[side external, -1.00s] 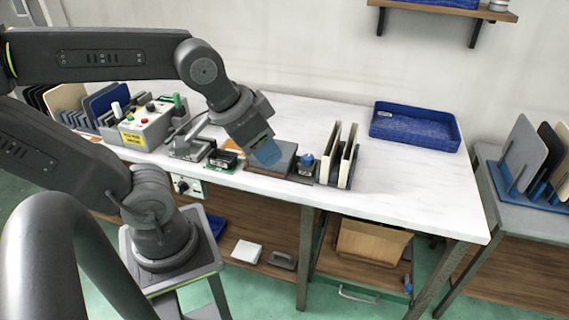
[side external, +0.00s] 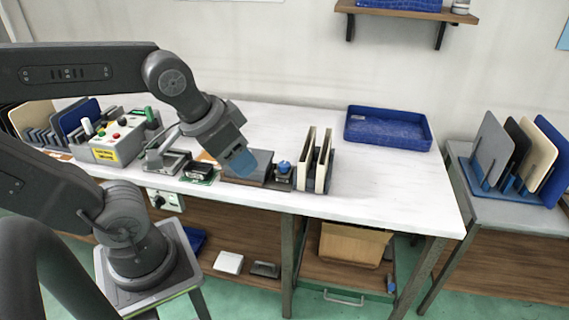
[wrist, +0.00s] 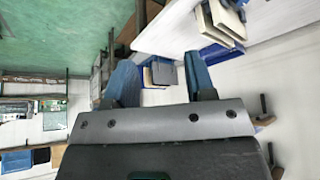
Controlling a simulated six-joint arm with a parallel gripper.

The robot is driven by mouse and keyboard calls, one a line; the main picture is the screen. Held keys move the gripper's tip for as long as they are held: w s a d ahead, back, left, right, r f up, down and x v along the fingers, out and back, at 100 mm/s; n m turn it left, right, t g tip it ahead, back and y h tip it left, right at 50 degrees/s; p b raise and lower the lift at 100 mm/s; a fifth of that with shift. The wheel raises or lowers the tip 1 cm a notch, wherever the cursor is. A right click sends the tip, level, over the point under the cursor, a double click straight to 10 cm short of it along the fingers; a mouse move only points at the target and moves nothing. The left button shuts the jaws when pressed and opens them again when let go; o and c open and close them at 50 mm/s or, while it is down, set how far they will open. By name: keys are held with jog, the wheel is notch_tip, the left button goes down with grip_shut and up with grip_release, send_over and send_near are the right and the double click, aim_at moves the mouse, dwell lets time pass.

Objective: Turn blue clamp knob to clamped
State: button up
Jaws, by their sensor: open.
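The blue clamp knob (side external: 283,167) sits on a small dark block near the front edge of the white table, between a grey-brown fixture block (side external: 247,170) and a rack of upright panels (side external: 308,162). Its turned position is too small to tell. My gripper (side external: 238,163) has blue fingers and hangs to the left of the knob, over the fixture block, apart from the knob. In the wrist view its two blue fingers (wrist: 161,82) are spread with nothing held between them. I cannot make out the knob in the wrist view.
A control box with buttons (side external: 118,141) and small fixtures stand to the left. A blue tray (side external: 388,130) lies at the back right. The table's right part is clear. A side stand holds a panel rack (side external: 508,170). A wall shelf (side external: 405,12) is above.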

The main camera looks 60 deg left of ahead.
jog(key=w+a+r+n+g, duration=0.2)
jog(key=w+a+n, duration=0.25)
jog(key=w, duration=0.45)
jog(key=n+g+h, duration=0.3)
jog(key=n, duration=0.6)
send_over(284, 164)
jog(key=s+d, duration=0.2)
jog(key=d, duration=0.1)
notch_tip(284, 164, down, 7)
jog(key=w+a+f+n+h, duration=0.2)
jog(key=a+f+n, duration=0.2)
jog(key=a+f, duration=0.45)
jog(key=shift+g+y, duration=0.3)
jog(key=x, duration=1.3)
jog(key=shift+d, duration=0.1)
jog(key=c, duration=0.6)
jog(key=shift+c, duration=0.2)
